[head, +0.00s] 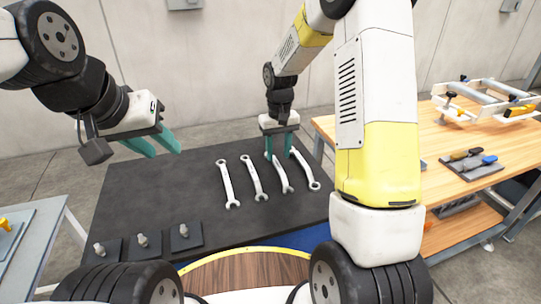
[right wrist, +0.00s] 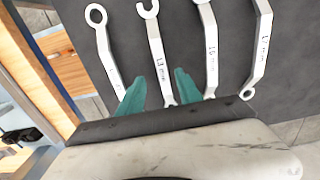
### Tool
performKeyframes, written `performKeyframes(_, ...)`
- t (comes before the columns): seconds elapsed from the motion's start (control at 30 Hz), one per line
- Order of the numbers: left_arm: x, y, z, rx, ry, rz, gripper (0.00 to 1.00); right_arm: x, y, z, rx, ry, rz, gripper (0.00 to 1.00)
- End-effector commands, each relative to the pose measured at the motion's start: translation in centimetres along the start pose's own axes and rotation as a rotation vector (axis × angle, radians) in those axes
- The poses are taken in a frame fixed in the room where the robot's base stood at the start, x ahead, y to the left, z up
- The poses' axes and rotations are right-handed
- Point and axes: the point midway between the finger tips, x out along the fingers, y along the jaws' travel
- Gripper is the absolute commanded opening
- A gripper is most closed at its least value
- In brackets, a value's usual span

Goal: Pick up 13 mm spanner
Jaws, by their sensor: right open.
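The 13 mm spanner (right wrist: 158,57) is a silver spanner whose label shows in the right wrist view, second from the left. In the head view it is the third spanner (head: 282,176) from the left, lying on the dark mat (head: 135,205). My right gripper (right wrist: 160,93) is open, its teal fingers on either side of the spanner's shaft. I cannot tell how far above the mat the fingertips are. In the head view my right gripper (head: 279,156) covers the spanner's far end. My left gripper (head: 160,148) is open and empty above the mat's far left.
More spanners lie beside it: one (right wrist: 103,45) close on the left, a 16 mm one (right wrist: 208,50) and another (right wrist: 261,50) on the right. Bolts on dark blocks (head: 142,243) stand at the mat's near left. A wooden workbench (head: 450,190) stands to the right.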

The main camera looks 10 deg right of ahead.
Motion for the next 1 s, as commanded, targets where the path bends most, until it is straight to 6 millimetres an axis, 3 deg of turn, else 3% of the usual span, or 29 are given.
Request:
performKeyframes(0.3,0.0,0.0,0.0,0.000,0.000,0.000,0.36,4.4,-0.5,0.1,0.001,-0.001,0.000,0.42)
performKeyframes(0.63,0.0,0.0,0.0,0.000,0.000,0.000,0.36,5.1,-0.5,0.1,0.001,0.001,0.000,0.42)
performKeyframes(0.83,0.0,0.0,0.0,0.000,0.000,0.000,0.36,5.1,-0.5,0.1,0.001,0.001,0.000,0.03)
performKeyframes(1.0,0.0,0.0,0.0,0.000,0.000,0.000,0.36,5.1,-0.5,0.1,0.001,0.001,0.000,0.00)
